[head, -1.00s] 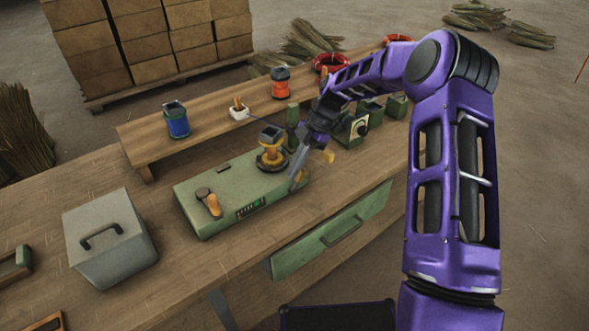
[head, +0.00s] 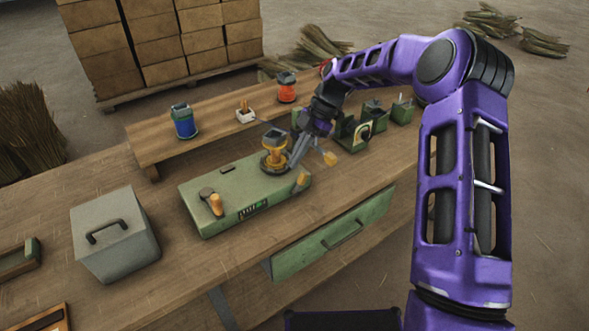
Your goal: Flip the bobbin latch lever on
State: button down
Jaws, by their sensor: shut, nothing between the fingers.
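The green winding box (head: 225,188) stands on the bench, with a yellow bobbin with a dark top (head: 274,150) upright on its right part. A lever with an orange handle and dark pivot (head: 215,203) sits on its left part. A small orange piece (head: 302,180) shows at the box's right end, close below my fingers; I cannot tell whether it is the latch lever or whether they touch. My gripper (head: 298,158) is shut and empty, pointing down just right of the bobbin. Another orange piece (head: 330,158) shows right of the fingers. My wrist hides part of the area behind.
A grey lidded box (head: 115,240) stands at left. A raised shelf (head: 160,145) behind carries a blue spool (head: 184,122), a red spool (head: 286,88) and a small white holder (head: 245,114). Green devices (head: 375,115) stand right of my wrist. The front bench is clear.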

jog(key=w+d+r, duration=0.2)
jog(key=d+r, duration=0.1)
jog(key=r, duration=0.1)
jog(key=shift+w+d, duration=0.35)
jog(key=shift+w, duration=0.05)
